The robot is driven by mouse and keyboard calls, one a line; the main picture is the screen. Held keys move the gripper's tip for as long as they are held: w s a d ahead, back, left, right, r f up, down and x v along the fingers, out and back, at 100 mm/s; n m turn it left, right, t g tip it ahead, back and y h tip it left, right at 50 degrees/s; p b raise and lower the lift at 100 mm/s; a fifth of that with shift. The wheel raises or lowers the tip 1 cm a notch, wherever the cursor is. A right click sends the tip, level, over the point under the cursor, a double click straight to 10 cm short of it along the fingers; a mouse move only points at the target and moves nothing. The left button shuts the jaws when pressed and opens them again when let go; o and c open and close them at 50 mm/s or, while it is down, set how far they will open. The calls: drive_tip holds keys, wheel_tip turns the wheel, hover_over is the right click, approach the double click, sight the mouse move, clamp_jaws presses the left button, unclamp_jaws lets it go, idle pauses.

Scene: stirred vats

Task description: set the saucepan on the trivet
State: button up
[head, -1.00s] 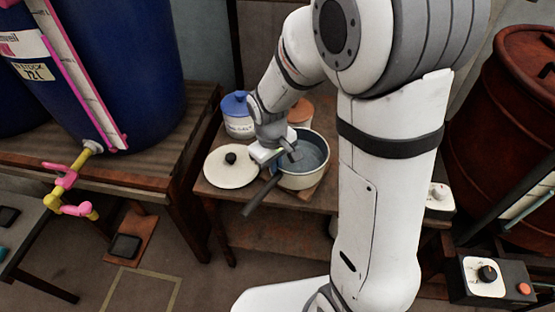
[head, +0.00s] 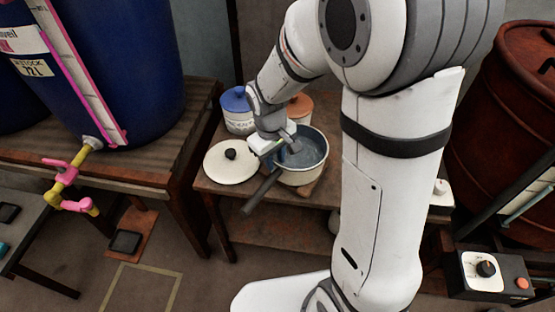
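The saucepan (head: 318,172) is cream outside and grey-blue inside. It stands upright on the low wooden table, its dark handle (head: 262,192) pointing to the front left. A piece of lighter brown wood shows under its front right edge and may be the trivet (head: 309,189); the pan covers most of it. My gripper (head: 280,151) is at the pan's left rim, above the root of the handle. The fingers are small and partly hidden, so I cannot tell whether they are open, shut or touching the pan.
A cream lid (head: 229,168) with a black knob lies left of the pan. A blue-lidded pot (head: 238,120) and an orange-lidded pot (head: 300,104) stand behind. A blue vat (head: 125,50) with a tap is at left, a rusty drum (head: 495,130) at right.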

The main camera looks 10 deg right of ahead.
wheel_tip(320, 180, up, 11)
drive_tip(key=p, duration=0.1)
drive_tip(key=s+d+r+m+t, duration=0.1)
drive_tip(key=s+d+m, duration=0.2)
drive_tip(key=s, duration=0.3)
drive_tip(key=s+d+r+m+y, duration=0.1)
drive_tip(key=s+d+m, duration=0.2)
drive_tip(key=s, duration=0.4)
drive_tip(key=shift+d+r+t, duration=0.15)
drive_tip(key=shift+d+t, duration=0.25)
drive_tip(key=shift+d, duration=0.45)
wheel_tip(320, 180, up, 6)
drive_tip(key=p, duration=0.6)
drive_tip(key=shift+r, duration=0.25)
